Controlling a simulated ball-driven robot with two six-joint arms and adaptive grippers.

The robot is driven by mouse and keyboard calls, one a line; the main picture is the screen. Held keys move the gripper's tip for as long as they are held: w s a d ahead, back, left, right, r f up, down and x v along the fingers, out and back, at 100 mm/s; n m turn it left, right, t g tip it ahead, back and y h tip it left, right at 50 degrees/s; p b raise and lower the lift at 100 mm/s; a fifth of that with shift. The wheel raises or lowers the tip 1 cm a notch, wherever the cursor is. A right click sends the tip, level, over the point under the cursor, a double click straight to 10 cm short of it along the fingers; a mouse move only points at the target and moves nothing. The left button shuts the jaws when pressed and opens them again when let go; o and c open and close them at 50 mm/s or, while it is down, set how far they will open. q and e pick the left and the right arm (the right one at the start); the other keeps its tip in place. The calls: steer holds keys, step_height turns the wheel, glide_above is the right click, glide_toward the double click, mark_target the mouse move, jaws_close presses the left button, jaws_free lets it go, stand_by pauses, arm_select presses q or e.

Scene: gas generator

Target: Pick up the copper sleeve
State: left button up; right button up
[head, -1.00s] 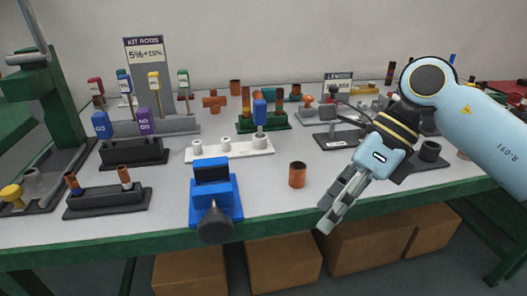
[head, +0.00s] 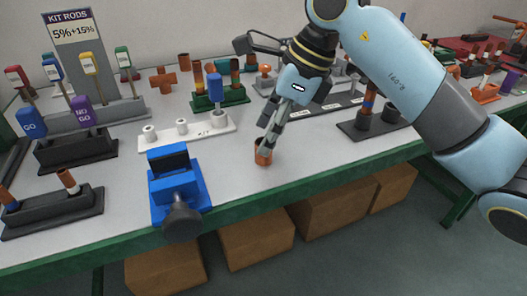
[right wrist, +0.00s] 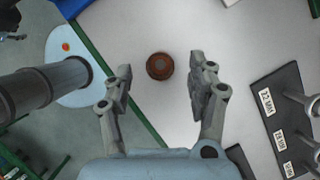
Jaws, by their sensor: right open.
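The copper sleeve (head: 263,156) stands upright on the grey tabletop near the front edge, just right of the blue vise. In the right wrist view the sleeve (right wrist: 160,66) shows from above as a round brown ring, between and slightly beyond the two fingertips. My right gripper (head: 265,146) is at the sleeve in the head view, its fingers covering part of the sleeve's top. In the right wrist view the right gripper (right wrist: 160,75) is open, with a gap on both sides of the sleeve. My left gripper is not in view.
The blue vise (head: 178,187) stands left of the sleeve at the front edge. A white stand (head: 185,133) with pegs is behind it. A dark labelled rack (right wrist: 285,120) lies to the right in the wrist view. The tabletop around the sleeve is clear.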

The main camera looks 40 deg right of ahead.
steer(key=x, duration=0.3)
steer(key=shift+w+f, duration=0.1)
steer(key=shift+f, duration=0.05)
steer(key=c, duration=1.1)
steer(key=shift+o, duration=0.2)
steer(key=shift+r, duration=0.5)
steer(key=r, duration=0.3)
steer(key=shift+s+d+r, duration=0.2)
steer(key=shift+r, duration=0.1)
steer(key=s+d+r+p, duration=0.6)
steer(key=s+d, duration=0.1)
steer(key=s, duration=0.1)
steer(key=shift+s+r, duration=0.25)
